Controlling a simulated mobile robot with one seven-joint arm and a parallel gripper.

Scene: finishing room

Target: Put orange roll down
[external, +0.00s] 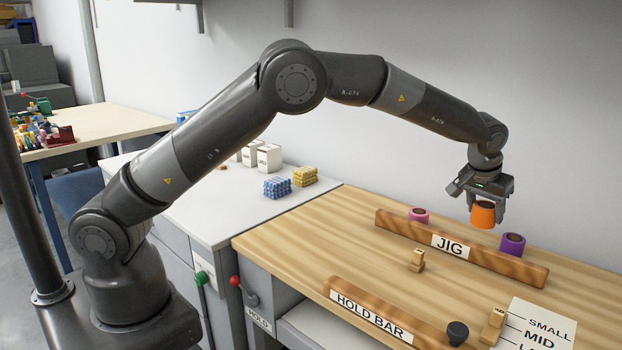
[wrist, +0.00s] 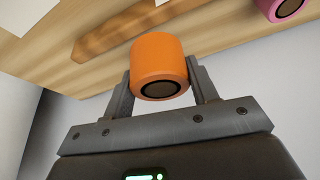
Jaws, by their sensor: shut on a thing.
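The orange roll (external: 483,215) is a short cylinder with a dark round end. My gripper (external: 484,207) is shut on it and holds it above the wooden bench top, behind the JIG bar (external: 462,247). In the wrist view the orange roll (wrist: 159,66) sits between the two fingers of my gripper (wrist: 160,82), its dark core facing the camera. A pink roll (external: 419,215) stands behind the bar to the left. A purple roll (external: 512,244) stands behind the bar to the right. The pink roll also shows in the wrist view (wrist: 268,5).
A HOLD BAR (external: 372,316) lies along the bench's front. A small wooden piece (external: 417,261) and a black knob (external: 458,333) stand on the bench (external: 330,240). A size card (external: 540,325) lies at the front right. The wall rises behind the bench.

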